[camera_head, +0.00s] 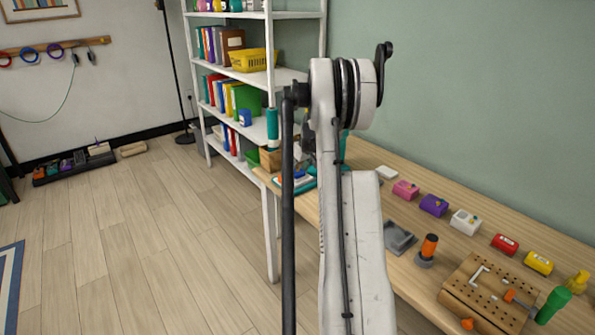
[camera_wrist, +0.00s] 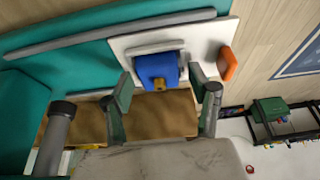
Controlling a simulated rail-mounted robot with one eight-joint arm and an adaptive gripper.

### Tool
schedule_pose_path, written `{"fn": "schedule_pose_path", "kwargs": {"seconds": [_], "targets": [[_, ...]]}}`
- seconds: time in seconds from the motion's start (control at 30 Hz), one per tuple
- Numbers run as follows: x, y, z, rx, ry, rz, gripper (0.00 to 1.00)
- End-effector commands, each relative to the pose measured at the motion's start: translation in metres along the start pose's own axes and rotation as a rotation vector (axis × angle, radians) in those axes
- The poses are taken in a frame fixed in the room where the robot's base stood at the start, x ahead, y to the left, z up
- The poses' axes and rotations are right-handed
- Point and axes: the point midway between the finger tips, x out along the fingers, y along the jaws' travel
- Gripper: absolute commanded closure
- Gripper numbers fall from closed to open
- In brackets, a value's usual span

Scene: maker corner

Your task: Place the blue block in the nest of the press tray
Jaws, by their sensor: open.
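In the wrist view, the blue block (camera_wrist: 157,68) sits on the white press tray (camera_wrist: 197,38), at a grey recessed area. A small gold mark shows on its lower edge. Whether it is fully seated in the nest cannot be told. My gripper (camera_wrist: 162,82) is open, with one finger on either side of the block and visible gaps between. An orange tab (camera_wrist: 227,64) stands at the tray's right edge. The teal press body (camera_wrist: 62,75) with a grey bar is beside the tray. In the head view my arm hides the gripper and most of the press.
A brown block (camera_wrist: 160,115) lies beneath the fingers in the wrist view. On the bench to the right are coloured blocks, including a purple one (camera_head: 433,205), a grey tray (camera_head: 400,238) and a pegboard (camera_head: 487,285). A white shelf (camera_head: 268,45) stands behind.

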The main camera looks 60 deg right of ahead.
Motion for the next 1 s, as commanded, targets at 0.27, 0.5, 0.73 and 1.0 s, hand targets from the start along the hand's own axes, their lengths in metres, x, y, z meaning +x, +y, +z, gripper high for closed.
{"fn": "schedule_pose_path", "kwargs": {"seconds": [0.27, 0.5, 0.73, 1.0], "targets": [[-0.037, 0.0, -0.002, 0.001, 0.0, 0.0, 0.45], [-0.086, 0.0, -0.002, 0.0, 0.0, 0.0, 0.45], [-0.116, 0.0, -0.001, 0.001, 0.0, 0.0, 0.45], [-0.124, 0.0, -0.002, 0.0, 0.0, 0.0, 0.45]]}}
